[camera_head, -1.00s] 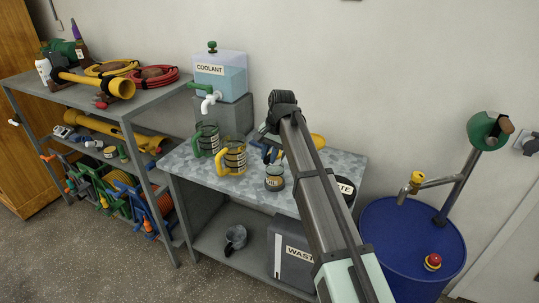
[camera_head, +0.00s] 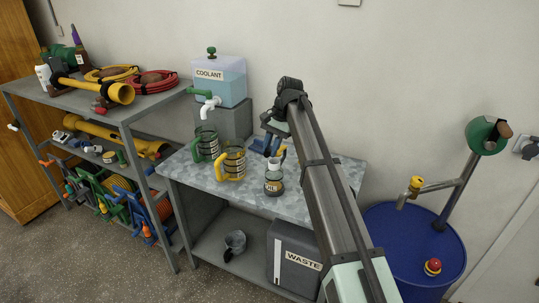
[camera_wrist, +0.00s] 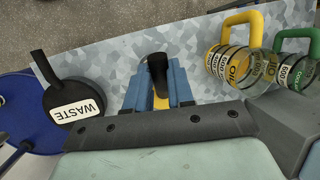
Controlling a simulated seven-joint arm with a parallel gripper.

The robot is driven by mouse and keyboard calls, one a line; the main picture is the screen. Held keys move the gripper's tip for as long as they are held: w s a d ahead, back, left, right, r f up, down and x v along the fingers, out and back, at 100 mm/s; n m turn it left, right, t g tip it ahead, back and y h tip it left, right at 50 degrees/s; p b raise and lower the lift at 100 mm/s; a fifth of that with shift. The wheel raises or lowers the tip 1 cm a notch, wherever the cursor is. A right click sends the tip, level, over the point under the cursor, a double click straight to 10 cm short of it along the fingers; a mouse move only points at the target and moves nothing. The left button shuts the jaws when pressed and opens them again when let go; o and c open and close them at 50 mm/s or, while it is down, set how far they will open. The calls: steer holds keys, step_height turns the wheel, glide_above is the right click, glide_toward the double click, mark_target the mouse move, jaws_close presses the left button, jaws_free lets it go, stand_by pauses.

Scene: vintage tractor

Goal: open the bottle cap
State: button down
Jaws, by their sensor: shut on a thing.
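A small dark jar or bottle with a label (camera_head: 274,186) stands upright near the front edge of the table in the head view. A pale piece (camera_head: 274,163) shows just above it; I cannot tell whether this is its cap. My gripper (camera_head: 272,145) is over the table, above and behind the bottle. In the wrist view its blue fingers (camera_wrist: 157,88) are shut on a narrow yellow thing (camera_wrist: 160,103). A black rounded piece (camera_wrist: 157,72) sticks out between the fingers; I cannot tell what it belongs to.
A green-handled mug (camera_head: 206,144) and a yellow-handled mug (camera_head: 233,160) stand left of the bottle. A coolant tank (camera_head: 220,80) with a tap is behind. A black WASTE container (camera_wrist: 60,92) is beside the gripper. A blue drum (camera_head: 410,235) stands at right.

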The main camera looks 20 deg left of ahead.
steer(key=shift+r, duration=0.1)
steer(key=c, duration=1)
jaws_free()
steer(key=shift+o, duration=0.2)
steer(key=shift+r, duration=0.1)
steer(key=v, duration=0.7)
steer(key=shift+w+r, duration=0.15)
